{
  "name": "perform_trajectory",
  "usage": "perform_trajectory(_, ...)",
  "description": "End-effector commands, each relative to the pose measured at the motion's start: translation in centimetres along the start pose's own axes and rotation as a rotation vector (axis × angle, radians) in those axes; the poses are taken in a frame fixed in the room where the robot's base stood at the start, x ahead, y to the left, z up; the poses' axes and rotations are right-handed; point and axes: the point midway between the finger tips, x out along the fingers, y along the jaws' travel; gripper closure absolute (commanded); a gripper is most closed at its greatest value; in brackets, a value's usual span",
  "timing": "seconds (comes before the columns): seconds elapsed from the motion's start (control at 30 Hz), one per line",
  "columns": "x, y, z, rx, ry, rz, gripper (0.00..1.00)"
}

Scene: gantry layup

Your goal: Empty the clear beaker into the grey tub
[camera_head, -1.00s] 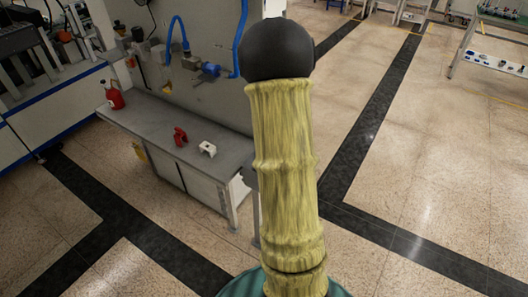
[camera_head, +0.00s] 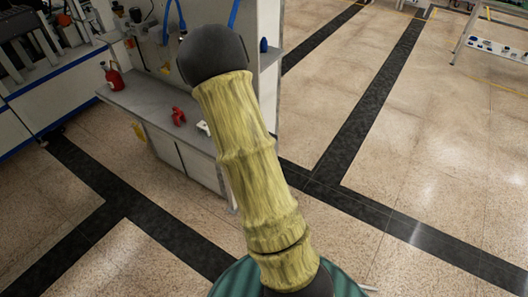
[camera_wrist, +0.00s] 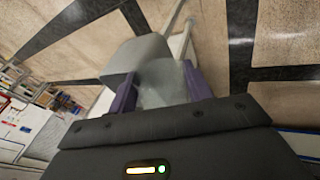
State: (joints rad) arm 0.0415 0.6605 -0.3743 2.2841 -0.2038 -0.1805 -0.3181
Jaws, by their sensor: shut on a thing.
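In the wrist view, my gripper (camera_wrist: 160,90) has two purple fingers, shut on a clear, see-through beaker (camera_wrist: 163,88). The beaker's contents cannot be made out. A plain grey, block-like shape (camera_wrist: 136,56) shows just beyond the fingers and partly overlaps the beaker; it may be the grey tub, but I cannot tell for sure, nor whether they touch. In the head view my own arm stands in the middle, and the gripper, beaker and tub do not show.
In the head view, a grey bench (camera_head: 150,108) stands at the left with a red bottle (camera_head: 113,78), a red part (camera_head: 178,117) and a white part (camera_head: 203,128) half behind my arm. The speckled floor (camera_head: 400,120) at the right is clear. A metal-legged table (camera_head: 490,45) stands far right.

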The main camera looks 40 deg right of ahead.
Motion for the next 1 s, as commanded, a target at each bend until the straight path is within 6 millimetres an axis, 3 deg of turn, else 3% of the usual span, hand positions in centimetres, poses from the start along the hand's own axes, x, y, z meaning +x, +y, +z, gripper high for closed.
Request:
perform_trajectory(0.27,2.8,-7.1,-2.5,0.073,-0.036,0.026,0.76)
perform_trajectory(0.5,5.4,-15.9,-3.9,0.177,-0.077,0.058,0.76)
perform_trajectory(0.6,6.0,-18.8,-4.0,0.212,-0.089,0.068,0.76)
perform_trajectory(0.73,6.4,-20.8,-4.0,0.241,-0.097,0.073,0.76)
perform_trajectory(1.0,6.5,-21.0,-4.0,0.252,-0.1,0.074,0.76)
